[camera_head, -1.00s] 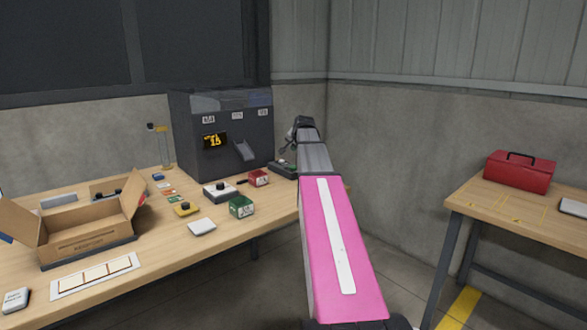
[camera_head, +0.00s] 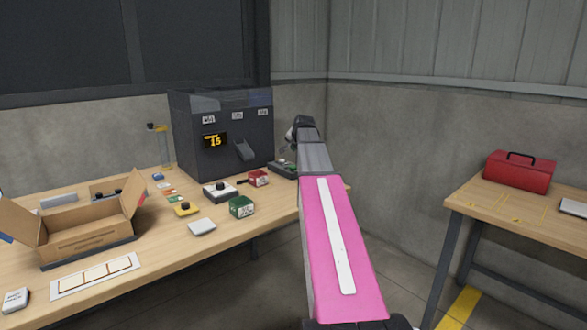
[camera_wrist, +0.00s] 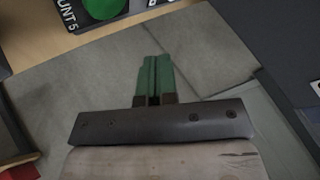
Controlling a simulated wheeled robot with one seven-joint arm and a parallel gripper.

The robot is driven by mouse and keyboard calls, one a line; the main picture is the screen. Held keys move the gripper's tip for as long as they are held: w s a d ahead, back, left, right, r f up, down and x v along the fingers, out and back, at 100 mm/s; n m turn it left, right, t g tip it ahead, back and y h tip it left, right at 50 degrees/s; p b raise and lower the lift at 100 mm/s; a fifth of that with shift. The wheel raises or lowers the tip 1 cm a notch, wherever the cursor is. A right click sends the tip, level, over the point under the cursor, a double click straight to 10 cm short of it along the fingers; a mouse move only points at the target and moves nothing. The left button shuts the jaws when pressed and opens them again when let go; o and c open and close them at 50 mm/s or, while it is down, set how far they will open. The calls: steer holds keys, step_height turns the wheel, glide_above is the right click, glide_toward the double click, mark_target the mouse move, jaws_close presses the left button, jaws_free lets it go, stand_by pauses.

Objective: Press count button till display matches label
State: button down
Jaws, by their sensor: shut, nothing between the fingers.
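The dark feeder machine (camera_head: 225,140) stands at the back of the bench. Its display (camera_head: 215,141) shows yellow digits that look like 15. A dark button panel (camera_head: 284,170) sits right of the machine, partly hidden by my arm. In the wrist view, a round green button (camera_wrist: 103,7) is cut off by the top edge, beside a label (camera_wrist: 67,14) reading "UNT 5" with its start cut off. My gripper (camera_wrist: 153,60) is shut and empty, its green fingertips below and right of the button in the picture, apart from it. In the head view my arm hides the fingers.
White labels (camera_head: 237,115) on the machine are too small to read. An open cardboard box (camera_head: 85,243), a green box (camera_head: 241,207), a red box (camera_head: 258,179) and a black-knobbed white unit (camera_head: 220,191) are on the bench. A red toolbox (camera_head: 519,171) stands on the right table.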

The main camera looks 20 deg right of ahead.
mark_target(295, 167)
step_height(295, 167, up, 4)
steer(key=shift+f, duration=0.15)
steer(key=shift+f, duration=0.1)
steer(key=shift+f, duration=4.35)
steer(key=shift+f, duration=0.15)
steer(key=shift+f, duration=0.25)
steer(key=shift+f, duration=0.45)
steer(key=shift+r, duration=0.85)
